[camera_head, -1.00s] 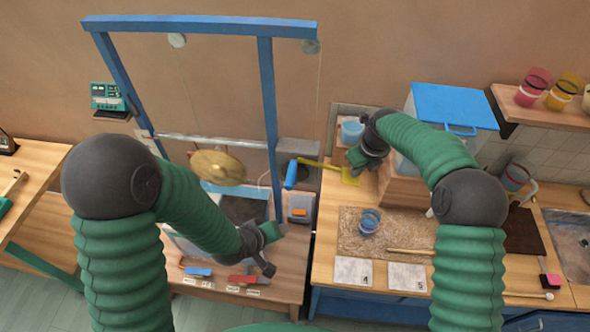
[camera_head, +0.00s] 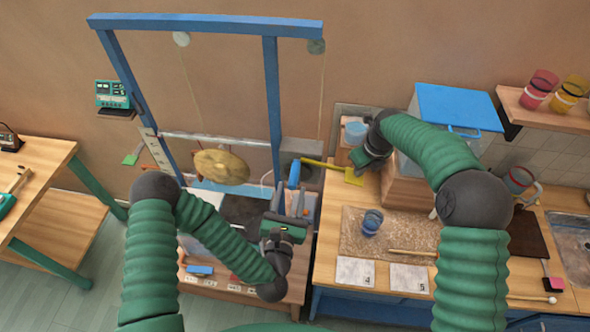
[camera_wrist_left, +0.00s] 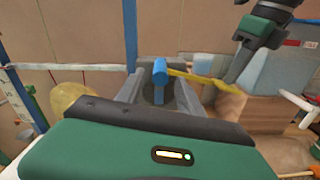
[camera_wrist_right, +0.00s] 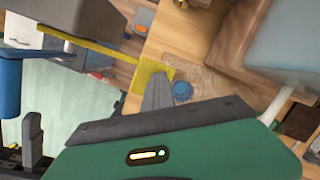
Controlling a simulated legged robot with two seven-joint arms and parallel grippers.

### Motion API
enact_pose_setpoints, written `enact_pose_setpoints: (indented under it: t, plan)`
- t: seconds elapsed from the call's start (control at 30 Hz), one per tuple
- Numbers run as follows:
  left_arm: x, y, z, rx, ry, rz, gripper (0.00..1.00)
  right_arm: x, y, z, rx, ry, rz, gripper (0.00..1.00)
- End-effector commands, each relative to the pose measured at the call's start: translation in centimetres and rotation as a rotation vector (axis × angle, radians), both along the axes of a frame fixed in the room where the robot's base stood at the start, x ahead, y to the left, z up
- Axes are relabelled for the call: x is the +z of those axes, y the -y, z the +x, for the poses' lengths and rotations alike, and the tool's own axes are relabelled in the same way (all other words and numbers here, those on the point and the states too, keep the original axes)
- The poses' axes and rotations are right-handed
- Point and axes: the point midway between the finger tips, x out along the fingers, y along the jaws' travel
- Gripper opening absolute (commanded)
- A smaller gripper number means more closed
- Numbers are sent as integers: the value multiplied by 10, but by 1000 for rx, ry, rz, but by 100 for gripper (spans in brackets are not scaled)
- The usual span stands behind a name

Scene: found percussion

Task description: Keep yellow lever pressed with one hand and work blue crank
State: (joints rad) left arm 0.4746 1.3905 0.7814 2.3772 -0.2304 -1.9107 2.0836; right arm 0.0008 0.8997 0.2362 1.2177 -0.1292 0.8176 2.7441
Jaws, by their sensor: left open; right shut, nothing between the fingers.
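The blue crank handle (camera_head: 293,174) stands upright beside the blue frame. My left gripper (camera_head: 290,200) is open just in front of it. In the left wrist view the blue handle (camera_wrist_left: 160,72) shows between the two spread fingers; I cannot tell whether they touch it. The yellow lever (camera_head: 322,163) reaches right to a flat paddle (camera_head: 354,178). My right gripper (camera_head: 358,160) is shut and empty at that paddle. In the right wrist view its closed fingertips (camera_wrist_right: 158,88) overlap the yellow paddle (camera_wrist_right: 150,72); contact is not certain.
A brass gong (camera_head: 221,167) hangs in the blue frame (camera_head: 272,100). A blue cup (camera_head: 371,222) stands on the brown mat (camera_head: 400,235) right of the crank. A wooden box (camera_head: 405,190) with a blue-lidded clear bin (camera_head: 455,105) is close to my right gripper.

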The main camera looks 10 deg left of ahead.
Motion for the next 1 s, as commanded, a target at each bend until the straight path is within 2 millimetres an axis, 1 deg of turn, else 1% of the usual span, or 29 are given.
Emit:
enact_pose_setpoints:
  t: [0.03,0.1,0.2,0.3,0.43,0.67,0.77,1.0]
  plan:
    - [1,-2,14,5,5,2,44,-1,0,-1,0,-4,0,0]
    - [1,-2,32,4,4,3,44,-1,0,-1,0,-4,0,0]
    - [0,-1,54,3,2,4,44,-1,0,-1,0,-4,0,0]
    - [0,-1,70,2,0,3,44,-1,0,-1,0,-3,-1,0]
    - [-1,-1,80,1,-2,3,44,-1,0,-1,0,-2,0,0]
    - [-1,0,81,0,-3,3,44,-1,0,-1,0,-2,0,0]
    - [-1,0,81,0,-3,3,34,-1,0,-1,0,-2,0,0]
    - [-1,-1,81,1,-3,4,2,-1,0,-1,0,-2,0,0]
